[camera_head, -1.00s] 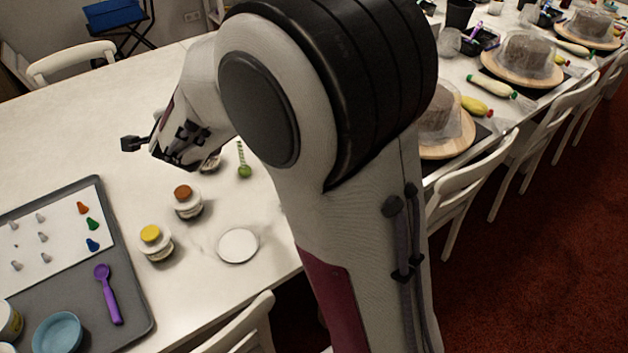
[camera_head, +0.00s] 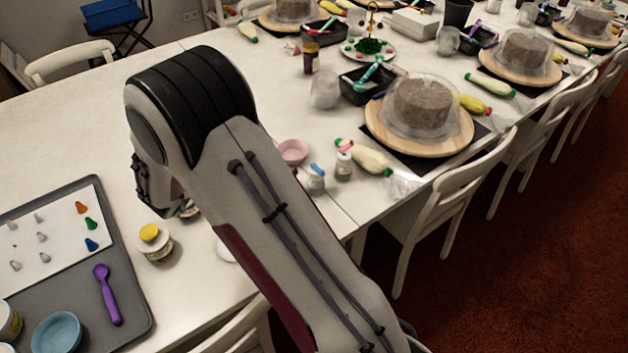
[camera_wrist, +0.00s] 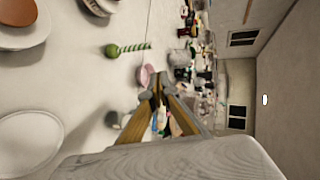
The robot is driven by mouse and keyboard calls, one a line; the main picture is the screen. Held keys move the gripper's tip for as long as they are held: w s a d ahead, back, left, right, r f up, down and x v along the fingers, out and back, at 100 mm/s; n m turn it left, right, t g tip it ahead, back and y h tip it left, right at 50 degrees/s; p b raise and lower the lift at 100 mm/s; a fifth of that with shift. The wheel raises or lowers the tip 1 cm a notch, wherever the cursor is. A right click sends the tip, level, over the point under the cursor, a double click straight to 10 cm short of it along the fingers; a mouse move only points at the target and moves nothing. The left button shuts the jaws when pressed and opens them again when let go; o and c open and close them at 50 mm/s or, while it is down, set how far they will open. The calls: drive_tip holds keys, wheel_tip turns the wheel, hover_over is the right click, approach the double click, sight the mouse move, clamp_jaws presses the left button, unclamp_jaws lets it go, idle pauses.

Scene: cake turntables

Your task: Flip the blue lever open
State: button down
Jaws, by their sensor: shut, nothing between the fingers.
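A small clear bottle with a blue lever-like top (camera_head: 317,170) stands on the table right of my arm in the head view. The blue part looks tilted; its exact position is too small to tell. A similar bottle with a pink-red top (camera_head: 344,154) stands beside it. In the wrist view my gripper (camera_wrist: 155,86) is shut and empty, its fingers pointing along the table toward distant clutter. A small blue patch behind the fingers may be the lever, but I cannot tell.
A covered cake on a wooden turntable (camera_head: 376,140) stands behind. A yellow-lidded jar (camera_head: 150,234) and a grey tray (camera_head: 135,320) lie left. The white table is clear at far left.

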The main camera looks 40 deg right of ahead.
sight(318, 168)
drive_tip(key=s+d+f+m+g+h, duration=0.2)
drive_tip(key=s+f+m+g+h, duration=0.2)
drive_tip(key=s, duration=0.3)
drive_tip(key=s+d+f+m+g+h, duration=0.2)
drive_tip(key=s+f+m+g+h, duration=0.2)
drive_tip(key=s+f, duration=0.2)
drive_tip(key=shift+s+f+g, duration=0.25)
drive_tip(key=shift+s+g, duration=0.05)
drive_tip(key=shift+s, duration=1)
drive_tip(key=shift+d, duration=0.2)
drive_tip(key=shift+w+d, duration=0.5)
drive_tip(key=shift+d, duration=1.6)
drive_tip(key=shift+w+d, duration=0.45)
drive_tip(key=shift+d, duration=1.6)
drive_tip(key=shift+w+d, duration=0.5)
drive_tip(key=shift+d, duration=1.6)
